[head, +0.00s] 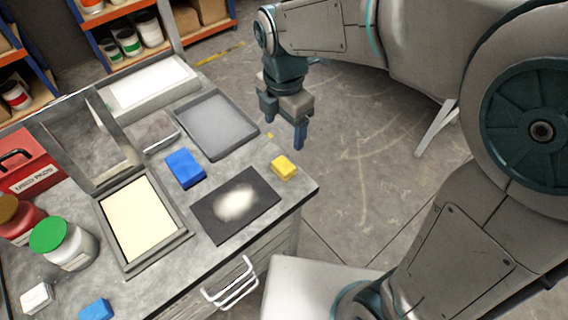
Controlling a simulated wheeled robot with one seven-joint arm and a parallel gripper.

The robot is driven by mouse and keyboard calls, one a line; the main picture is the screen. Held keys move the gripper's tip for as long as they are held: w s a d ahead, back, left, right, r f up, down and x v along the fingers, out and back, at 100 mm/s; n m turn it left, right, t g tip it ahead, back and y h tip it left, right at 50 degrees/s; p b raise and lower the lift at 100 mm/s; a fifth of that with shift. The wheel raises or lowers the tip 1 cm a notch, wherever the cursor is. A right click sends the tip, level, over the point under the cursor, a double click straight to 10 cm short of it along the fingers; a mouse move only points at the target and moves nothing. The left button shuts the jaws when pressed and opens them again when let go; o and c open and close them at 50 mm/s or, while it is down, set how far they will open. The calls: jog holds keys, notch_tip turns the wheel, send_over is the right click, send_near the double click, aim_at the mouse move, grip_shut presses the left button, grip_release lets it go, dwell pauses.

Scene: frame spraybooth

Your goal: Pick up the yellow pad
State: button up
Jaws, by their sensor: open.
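The yellow pad (284,168) is a small block lying on the grey bench top near its right edge, touching or just beside the upper right corner of a dark sheet with a pale powdery patch. My gripper (287,130) is open and empty, with its fingers pointing down. In the head view it shows above the yellow pad, out past the bench's right edge. A gap separates the fingers from the pad. The exact height of the fingers over the bench is hard to tell.
The dark sheet (212,218), a blue block (184,168) and a grey tray (214,126) lie near the pad. A cream-filled frame (140,222), a green-lidded jar (66,246) and a red box (26,166) stand further left. Open floor (350,170) lies right of the bench.

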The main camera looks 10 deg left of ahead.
send_over(283, 164)
jog(key=f, duration=0.8)
jog(key=shift+s+d, duration=0.15)
jog(key=shift+s, duration=0.05)
jog(key=shift+w+f+p, duration=0.2)
jog(key=shift+f+p, duration=0.3)
jog(key=shift+f, duration=2.25)
jog(key=c, duration=1)
